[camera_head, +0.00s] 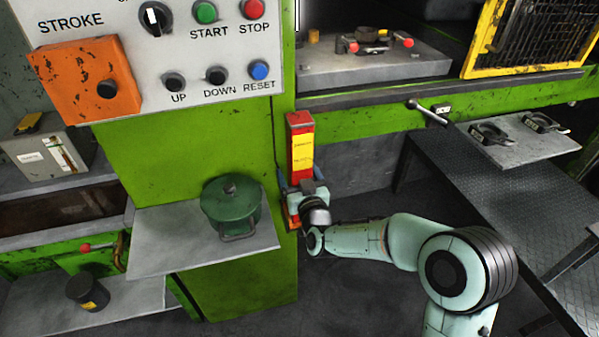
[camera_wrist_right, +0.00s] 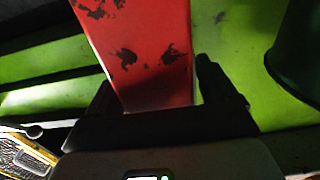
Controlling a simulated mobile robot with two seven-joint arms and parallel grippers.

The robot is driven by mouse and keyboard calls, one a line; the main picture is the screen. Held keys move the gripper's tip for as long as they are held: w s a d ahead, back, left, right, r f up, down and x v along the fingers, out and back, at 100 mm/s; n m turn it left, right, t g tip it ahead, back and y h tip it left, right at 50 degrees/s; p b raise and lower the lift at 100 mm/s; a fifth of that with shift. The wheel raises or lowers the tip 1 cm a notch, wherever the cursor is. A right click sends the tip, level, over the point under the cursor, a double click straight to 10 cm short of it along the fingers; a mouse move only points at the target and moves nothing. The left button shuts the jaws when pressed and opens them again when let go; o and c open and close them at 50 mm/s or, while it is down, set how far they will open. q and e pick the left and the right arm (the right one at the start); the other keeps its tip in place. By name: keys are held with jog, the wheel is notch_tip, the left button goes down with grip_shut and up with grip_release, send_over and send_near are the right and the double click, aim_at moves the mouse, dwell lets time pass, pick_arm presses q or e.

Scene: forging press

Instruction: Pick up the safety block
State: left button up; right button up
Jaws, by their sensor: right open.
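The safety block (camera_head: 301,147) is a tall red post with a yellow label, upright against the green press column in the head view. Its lower end shows near the grey shelf's right edge. My right gripper (camera_head: 300,190) is at the lower part of the block. In the right wrist view the worn red face of the block (camera_wrist_right: 145,50) fills the space between the two dark fingers of the right gripper (camera_wrist_right: 155,95). The fingers stand on either side of it, with a gap showing by the right finger. My left gripper is not in view.
A green lidded pot (camera_head: 231,207) stands on a grey shelf (camera_head: 160,240) close left of the block. A control panel (camera_head: 185,45) hangs above. A lever (camera_head: 428,112) sticks out at the right, above a dark tread-plate platform (camera_head: 500,200).

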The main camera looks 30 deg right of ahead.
jog(key=shift+w, duration=0.2)
grip_shut()
jog(key=shift+r, duration=0.25)
